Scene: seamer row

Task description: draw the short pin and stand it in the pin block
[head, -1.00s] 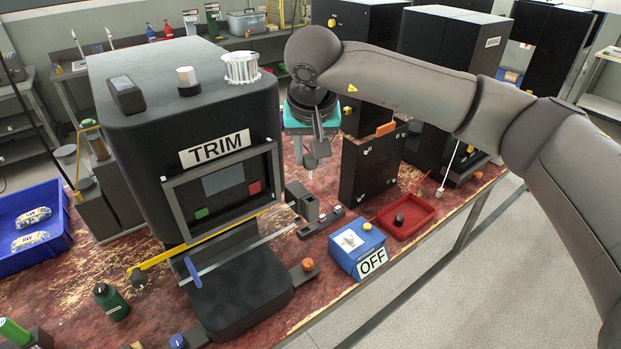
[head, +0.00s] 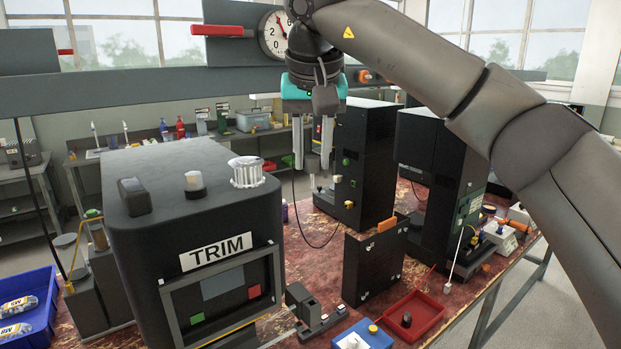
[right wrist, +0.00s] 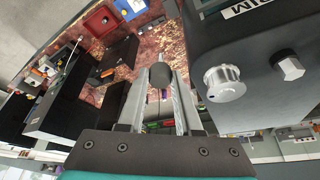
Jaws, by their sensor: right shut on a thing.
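My right gripper (head: 312,160) is raised above the bench, beyond and to the right of the TRIM machine, fingers pointing down. In the right wrist view its fingers (right wrist: 160,85) are closed on a dark grey rounded piece (right wrist: 160,74), seemingly the short pin; its lower part is hard to make out. A dark grey upright block (head: 301,298) stands right of the TRIM machine, beside a low dark fixture (head: 322,322) with small pieces on it. I cannot tell for certain which is the pin block. My left gripper is out of view.
The TRIM machine (head: 190,220) fills the left foreground. A black cabinet (head: 373,262) stands right of the blocks. A red tray (head: 432,310) holds a dark knob; a blue box (head: 375,333) stands before it. A grey overhead beam (head: 150,88) crosses behind the gripper.

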